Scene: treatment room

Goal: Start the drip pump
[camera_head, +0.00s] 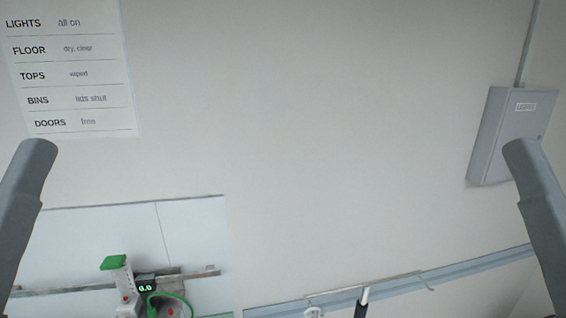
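The drip pump (125,290) shows at the lower left, against a pale panel on the wall. A green line (178,297) loops to the right of the display, near another red spot. The bottom of the pump is cut off by the picture edge. Grey links of my arms stand at the left and right edges; neither gripper shows.
A grey box labelled LIGHTS (503,137) is on the wall at the right. A checklist sheet (72,70) hangs at the upper left. A horizontal rail (460,272) runs along the lower right, with a black-and-white upright item (362,300) before it. The middle wall is bare.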

